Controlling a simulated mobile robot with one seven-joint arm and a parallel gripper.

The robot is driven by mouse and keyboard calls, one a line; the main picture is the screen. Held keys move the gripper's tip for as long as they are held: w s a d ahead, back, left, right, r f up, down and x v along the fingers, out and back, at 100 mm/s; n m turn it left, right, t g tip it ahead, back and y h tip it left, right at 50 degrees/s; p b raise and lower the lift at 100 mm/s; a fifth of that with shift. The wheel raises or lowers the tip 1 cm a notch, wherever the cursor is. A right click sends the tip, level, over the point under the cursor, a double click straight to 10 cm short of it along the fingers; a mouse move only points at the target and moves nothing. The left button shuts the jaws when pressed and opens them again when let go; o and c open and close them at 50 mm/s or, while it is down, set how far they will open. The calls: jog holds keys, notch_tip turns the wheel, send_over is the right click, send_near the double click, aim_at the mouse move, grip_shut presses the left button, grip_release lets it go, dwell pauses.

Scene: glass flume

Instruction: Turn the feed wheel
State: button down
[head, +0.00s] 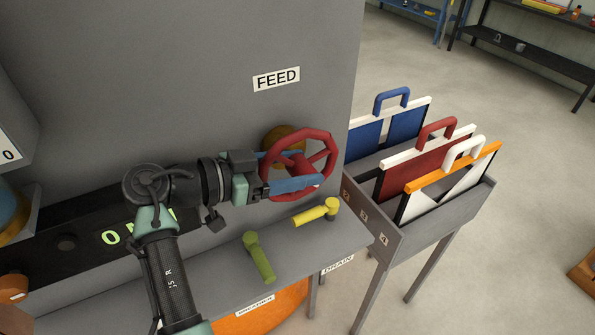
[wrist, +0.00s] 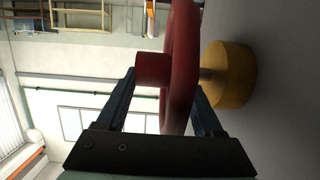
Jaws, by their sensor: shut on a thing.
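The feed wheel (head: 327,146) is a red spoked handwheel mounted on the grey panel under a FEED label (head: 276,78). A round brass-coloured boss (head: 278,139) sits behind it. My gripper (head: 291,172) reaches the wheel from the left, with its blue fingers at the hub and lower spokes. In the wrist view the wheel (wrist: 180,60) appears edge-on between the two fingers (wrist: 160,105), with the boss (wrist: 232,75) to its right. The gripper is shut on the wheel. The exact contact points of the fingertips are hidden behind the rim.
A yellow lever (head: 312,214) and a green lever (head: 259,257) are on the ledge below the wheel. A DRAIN label (head: 338,265) is on the ledge edge. A grey rack (head: 440,222) with blue, red and orange-edged framed panels stands at right. Open floor lies beyond.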

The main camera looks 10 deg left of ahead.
jog(key=shift+s+a+f+t+h+b, duration=0.15)
jog(key=shift+t+h+b, duration=0.5)
jog(key=shift+b, duration=1.55)
jog(key=shift+w+a+f+t+h+b, duration=0.1)
jog(key=shift+t+h+b, duration=0.55)
jog(key=shift+b, duration=1.5)
jog(key=shift+s+f+t+h+b, duration=0.1)
jog(key=shift+t+h+b, duration=0.4)
jog(key=shift+b, duration=1.7)
jog(key=shift+s+f+t+h+b, duration=0.1)
jog(key=shift+h+b, duration=0.8)
jog(key=shift+b, duration=1.25)
